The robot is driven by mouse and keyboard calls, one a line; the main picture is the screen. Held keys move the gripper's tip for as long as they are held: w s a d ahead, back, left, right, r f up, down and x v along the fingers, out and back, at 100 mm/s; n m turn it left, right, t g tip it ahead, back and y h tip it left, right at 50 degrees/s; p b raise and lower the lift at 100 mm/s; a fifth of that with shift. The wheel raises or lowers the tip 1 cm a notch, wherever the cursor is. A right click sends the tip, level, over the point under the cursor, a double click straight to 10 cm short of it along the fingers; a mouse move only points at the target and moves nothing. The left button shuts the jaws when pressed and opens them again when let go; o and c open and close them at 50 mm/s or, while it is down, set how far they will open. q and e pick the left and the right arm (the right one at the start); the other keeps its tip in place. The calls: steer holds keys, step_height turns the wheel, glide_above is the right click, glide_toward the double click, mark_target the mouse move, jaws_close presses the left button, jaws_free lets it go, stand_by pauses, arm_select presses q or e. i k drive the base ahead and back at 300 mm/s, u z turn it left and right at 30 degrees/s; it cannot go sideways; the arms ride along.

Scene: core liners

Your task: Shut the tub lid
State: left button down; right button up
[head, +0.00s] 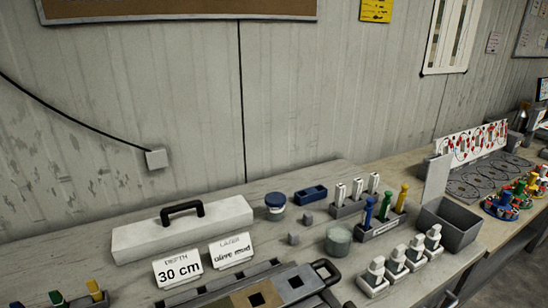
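A dark grey open-topped tub (452,224) stands on the right part of the bench. A lighter grey flat panel (436,181), which looks like its lid, stands upright at the tub's back left side. The tub's opening is uncovered and its inside looks empty. Neither of my grippers shows in the head view.
Pale holders with grey tops (404,257) stand in a row left of the tub. A rack of blue and yellow tools (384,220) is behind them. A white handled case (182,228) lies left. A patterned board (480,165) and coloured pieces (520,195) are right.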

mark_target(440, 166)
steer(key=z, duration=1.4)
steer(key=k, duration=0.5)
steer(key=u, duration=1)
steer(key=i, duration=0.2)
steer(key=z, duration=0.25)
